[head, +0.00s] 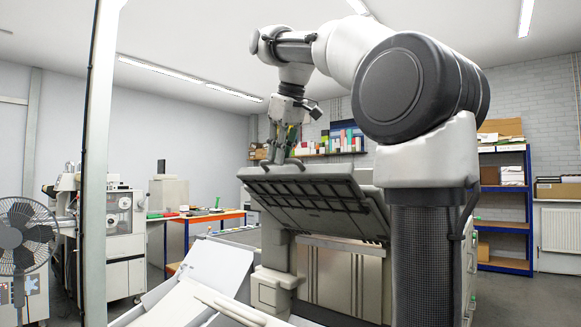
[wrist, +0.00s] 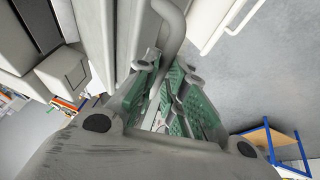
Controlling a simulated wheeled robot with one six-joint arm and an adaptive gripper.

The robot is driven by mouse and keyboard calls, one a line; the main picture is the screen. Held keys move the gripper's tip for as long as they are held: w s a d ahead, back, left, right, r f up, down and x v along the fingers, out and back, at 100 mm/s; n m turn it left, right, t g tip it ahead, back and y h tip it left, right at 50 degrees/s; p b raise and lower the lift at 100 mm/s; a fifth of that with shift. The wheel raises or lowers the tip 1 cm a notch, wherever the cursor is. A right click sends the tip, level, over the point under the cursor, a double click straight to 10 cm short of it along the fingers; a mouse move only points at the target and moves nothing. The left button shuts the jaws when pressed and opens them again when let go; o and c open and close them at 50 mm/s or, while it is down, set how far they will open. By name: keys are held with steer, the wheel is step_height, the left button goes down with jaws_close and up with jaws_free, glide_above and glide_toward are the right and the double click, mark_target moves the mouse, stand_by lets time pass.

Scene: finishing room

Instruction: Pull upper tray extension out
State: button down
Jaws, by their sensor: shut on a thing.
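The upper tray (head: 318,206) is a dark, ribbed, slanted panel on the folding machine in the middle of the head view. My gripper (head: 281,156) is at its upper left edge, pointing down. In the wrist view my gripper (wrist: 170,80) has green-padded fingers shut around a bent grey rod (wrist: 172,28), which looks like the handle of the tray extension. The rod runs up out of the pads toward the top of the picture. The fingers hide the gripped part, and I cannot tell how far the extension is drawn out.
The machine's metal front (head: 340,275) stands below the tray. White slanted panels (head: 215,268) are at lower left. A fan (head: 25,235) and a white post (head: 98,160) are at left. A blue shelf (head: 505,210) stands at right. A workbench (head: 195,222) is behind.

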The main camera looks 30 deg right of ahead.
steer(key=s+a+r, duration=0.2)
steer(key=a+r, duration=0.2)
steer(key=a, duration=0.1)
steer(key=shift+a+r, duration=0.1)
steer(key=shift+a, duration=0.05)
steer(key=c, duration=1.5)
jaws_free()
steer(key=shift+a, duration=0.1)
steer(key=v, duration=0.7)
steer(key=shift+r, duration=0.25)
steer(key=shift+s, duration=0.1)
